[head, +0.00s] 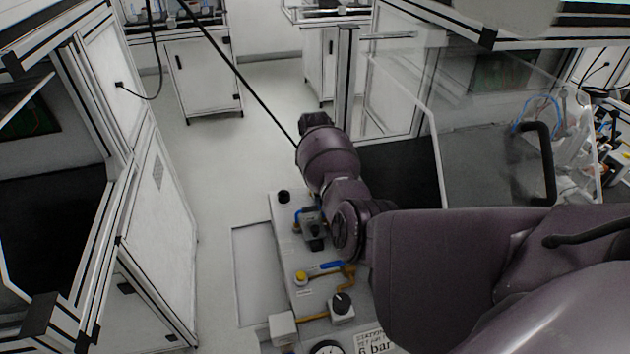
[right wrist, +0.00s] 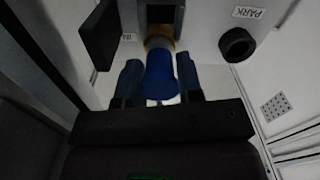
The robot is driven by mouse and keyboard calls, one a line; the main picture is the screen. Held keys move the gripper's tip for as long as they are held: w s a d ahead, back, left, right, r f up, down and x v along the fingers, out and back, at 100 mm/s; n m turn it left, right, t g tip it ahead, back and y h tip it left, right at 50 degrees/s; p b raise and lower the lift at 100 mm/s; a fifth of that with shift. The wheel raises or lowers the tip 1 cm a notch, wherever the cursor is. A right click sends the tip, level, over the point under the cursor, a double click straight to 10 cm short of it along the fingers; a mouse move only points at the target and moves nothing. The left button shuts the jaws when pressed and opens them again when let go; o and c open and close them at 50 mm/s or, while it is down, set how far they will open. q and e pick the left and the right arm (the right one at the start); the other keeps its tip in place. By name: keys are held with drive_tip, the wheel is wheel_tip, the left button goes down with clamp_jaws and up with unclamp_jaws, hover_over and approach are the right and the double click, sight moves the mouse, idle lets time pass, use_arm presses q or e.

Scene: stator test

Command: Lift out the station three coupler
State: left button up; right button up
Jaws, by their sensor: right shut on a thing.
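In the right wrist view the coupler (right wrist: 161,75) is a blue, rounded body with a brass-coloured collar at its far end. The collar meets a dark recessed block (right wrist: 160,12) on the pale panel; I cannot tell whether it is still seated there. My right gripper (right wrist: 160,82) is shut on the blue body, one dark finger on each side. In the head view my right arm covers most of this spot, and the grip cannot be made out. My left gripper is not in view.
The station panel (head: 312,282) carries a yellow knob (head: 301,278), a blue lever (head: 331,265), a black knob (head: 342,302) and a gauge (head: 327,347). A black ring (right wrist: 238,45) sits beside a PARK label (right wrist: 249,13).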

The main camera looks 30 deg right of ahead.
drive_tip(key=shift+r, duration=0.1)
wheel_tip(320, 180, up, 4)
drive_tip(key=p, duration=0.2)
drive_tip(key=shift+w+p, duration=0.1)
drive_tip(key=shift+p, duration=0.2)
use_arm(q)
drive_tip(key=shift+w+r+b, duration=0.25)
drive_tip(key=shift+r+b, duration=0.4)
drive_tip(key=shift+b, duration=0.3)
use_arm(e)
drive_tip(key=w+a+r, duration=0.1)
drive_tip(key=w+a, duration=0.3)
drive_tip(key=a, duration=1.3)
drive_tip(key=shift+w+a, duration=0.2)
drive_tip(key=shift+a, duration=0.05)
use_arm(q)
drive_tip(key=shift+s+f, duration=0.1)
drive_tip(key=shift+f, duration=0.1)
use_arm(e)
drive_tip(key=shift+f, duration=0.15)
